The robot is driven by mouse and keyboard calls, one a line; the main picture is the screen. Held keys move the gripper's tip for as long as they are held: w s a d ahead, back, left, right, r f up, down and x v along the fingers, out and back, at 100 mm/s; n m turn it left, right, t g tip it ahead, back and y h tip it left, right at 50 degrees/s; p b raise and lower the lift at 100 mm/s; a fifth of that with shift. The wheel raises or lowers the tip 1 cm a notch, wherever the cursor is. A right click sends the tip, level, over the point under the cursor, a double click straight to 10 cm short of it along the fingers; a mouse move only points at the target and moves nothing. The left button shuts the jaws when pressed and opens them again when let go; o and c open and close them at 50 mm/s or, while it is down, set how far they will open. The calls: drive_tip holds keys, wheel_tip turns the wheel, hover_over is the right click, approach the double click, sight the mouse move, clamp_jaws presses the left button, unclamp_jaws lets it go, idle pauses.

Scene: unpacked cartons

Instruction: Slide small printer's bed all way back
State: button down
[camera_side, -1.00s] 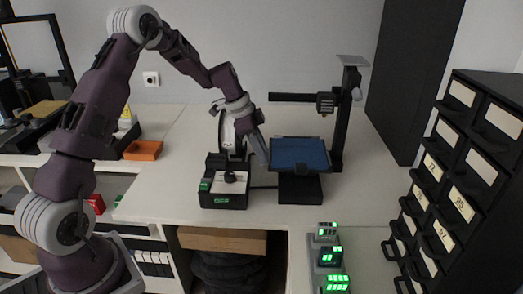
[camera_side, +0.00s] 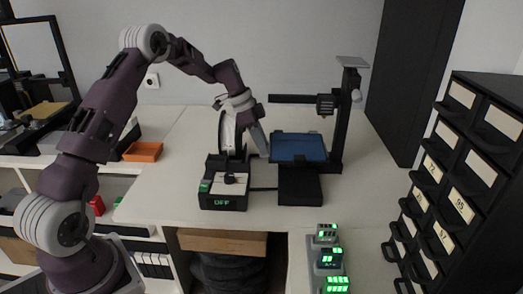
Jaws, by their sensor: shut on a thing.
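The small printer stands on the white table right of centre, with a black base (camera_side: 300,190), an upright column (camera_side: 345,115) and a horizontal arm. Its flat blue bed (camera_side: 298,147) sits over the back part of the base, and the front of the base top is bare. My gripper (camera_side: 266,152) reaches down at the bed's left edge and is shut on it. The fingertips are small and their exact hold on the edge is hard to see.
A black box with a green display (camera_side: 224,188) stands just left of the printer, close under my gripper. An orange tray (camera_side: 143,152) lies farther left. A black drawer cabinet (camera_side: 465,180) fills the right. Small green-lit devices (camera_side: 329,258) stand in front.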

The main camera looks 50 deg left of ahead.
drive_tip(key=shift+w+a+r, duration=0.1)
drive_tip(key=shift+w+a, duration=0.55)
drive_tip(key=c, duration=1.1)
unclamp_jaws()
